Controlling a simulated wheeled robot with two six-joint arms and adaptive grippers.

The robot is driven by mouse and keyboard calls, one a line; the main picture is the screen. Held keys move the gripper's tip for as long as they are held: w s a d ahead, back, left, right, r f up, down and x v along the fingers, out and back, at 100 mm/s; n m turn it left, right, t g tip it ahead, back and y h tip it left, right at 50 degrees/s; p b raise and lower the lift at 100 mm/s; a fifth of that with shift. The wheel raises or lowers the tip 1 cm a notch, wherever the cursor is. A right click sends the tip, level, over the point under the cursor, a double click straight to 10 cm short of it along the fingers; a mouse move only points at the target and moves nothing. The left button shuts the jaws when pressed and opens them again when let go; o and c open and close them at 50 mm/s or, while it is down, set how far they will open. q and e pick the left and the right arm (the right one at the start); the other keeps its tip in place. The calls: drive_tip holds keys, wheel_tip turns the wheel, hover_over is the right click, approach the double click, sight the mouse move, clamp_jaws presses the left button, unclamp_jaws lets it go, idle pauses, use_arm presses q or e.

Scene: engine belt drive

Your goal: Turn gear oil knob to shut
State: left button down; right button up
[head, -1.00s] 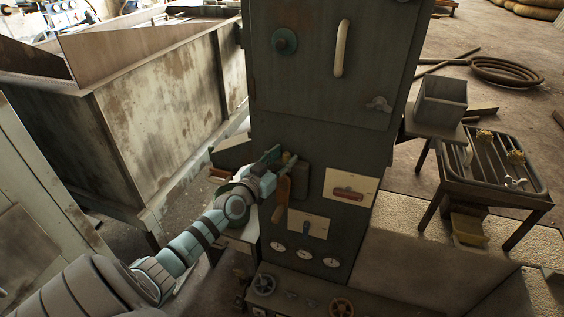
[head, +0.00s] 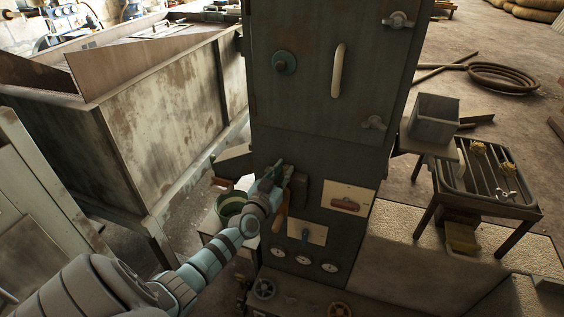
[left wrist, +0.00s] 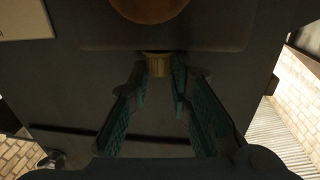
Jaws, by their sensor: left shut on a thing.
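A small brass-coloured knob (left wrist: 158,64) sticks out from the dark cabinet in the left wrist view. The green fingers of my left gripper (left wrist: 161,74) are shut on it, one tip at each side. In the head view my left gripper (head: 280,174) is at the left part of the cabinet front (head: 310,150), and its fingers hide the knob there. No marking on the knob can be read. My right gripper is not in view.
A brown handle (head: 281,212) hangs close by the gripper. Red-handled (head: 345,205) and blue-handled (head: 305,234) switch plates and several gauges (head: 303,257) lie right and below. A green bucket (head: 231,205) stands left of the arm.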

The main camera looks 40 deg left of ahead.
use_arm(q)
drive_tip(key=n+y+p, duration=0.1)
drive_tip(key=y+p, duration=0.1)
drive_tip(key=p, duration=0.1)
drive_tip(key=n+g+y+p, duration=0.1)
drive_tip(key=p, duration=0.1)
drive_tip(key=shift+w+d+r+n+y, duration=0.15)
drive_tip(key=shift+d+r+n+y, duration=0.15)
drive_tip(key=shift+d+r, duration=0.1)
drive_tip(key=shift+f+n+g+y+p, duration=0.1)
drive_tip(key=shift+n+g+y+p, duration=0.3)
drive_tip(key=shift+y, duration=0.3)
drive_tip(key=shift+w+d+f+n+g+y, duration=0.1)
drive_tip(key=shift+w+f+n+g+y, duration=0.05)
drive_tip(key=shift+n+g+y, duration=0.3)
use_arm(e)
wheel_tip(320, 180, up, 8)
use_arm(q)
drive_tip(key=n+g+y+b, duration=0.4)
drive_tip(key=g+y, duration=0.1)
drive_tip(key=shift+w+d+f+n, duration=0.15)
drive_tip(key=shift+w+d+n, duration=0.1)
drive_tip(key=shift+n, duration=0.1)
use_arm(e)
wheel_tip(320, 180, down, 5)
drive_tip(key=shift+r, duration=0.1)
